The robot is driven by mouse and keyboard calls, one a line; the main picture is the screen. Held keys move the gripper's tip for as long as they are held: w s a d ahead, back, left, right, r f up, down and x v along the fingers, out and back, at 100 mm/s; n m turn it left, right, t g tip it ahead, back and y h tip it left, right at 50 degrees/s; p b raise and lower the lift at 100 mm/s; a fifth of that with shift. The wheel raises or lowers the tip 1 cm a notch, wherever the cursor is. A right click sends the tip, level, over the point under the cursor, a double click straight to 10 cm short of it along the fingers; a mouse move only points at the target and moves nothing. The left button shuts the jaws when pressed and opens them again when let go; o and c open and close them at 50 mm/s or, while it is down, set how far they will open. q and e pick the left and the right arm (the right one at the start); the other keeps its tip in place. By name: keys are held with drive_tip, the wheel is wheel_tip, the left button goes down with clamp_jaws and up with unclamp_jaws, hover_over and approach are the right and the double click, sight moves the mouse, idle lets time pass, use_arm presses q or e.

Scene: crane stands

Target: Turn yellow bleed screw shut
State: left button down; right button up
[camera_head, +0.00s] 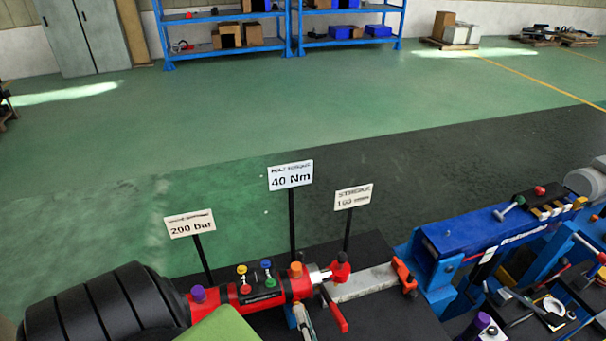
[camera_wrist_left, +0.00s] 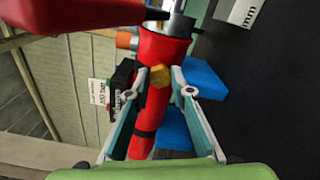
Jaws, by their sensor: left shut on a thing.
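The red hydraulic cylinder (camera_head: 262,296) lies on the dark bench top at the bottom of the head view; its red body (camera_wrist_left: 165,50) also fills the middle of the left wrist view. The yellow bleed screw (camera_wrist_left: 158,91) is a small hex head on the side of that body. My left gripper (camera_wrist_left: 161,80) has its two fingertips on either side of the screw, shut on it. In the head view my left gripper (camera_head: 303,314) is low beside the cylinder's rod end, and the screw cannot be made out there. My right gripper is not in view.
Knobs in several colours, one yellow (camera_head: 242,269), stand on the cylinder's block. A red lever (camera_head: 334,310) sits right of my gripper. Sign posts, such as the 40 Nm sign (camera_head: 290,175), rise behind. A blue beam (camera_head: 495,236) stands at the right.

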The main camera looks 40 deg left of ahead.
use_arm(q)
drive_tip(key=m, duration=0.6)
drive_tip(key=shift+a, duration=0.1)
drive_tip(key=shift+m, duration=0.3)
idle(0.3)
drive_tip(key=c, duration=1.8)
unclamp_jaws()
drive_tip(key=shift+f, duration=0.1)
drive_tip(key=shift+v, duration=3.7)
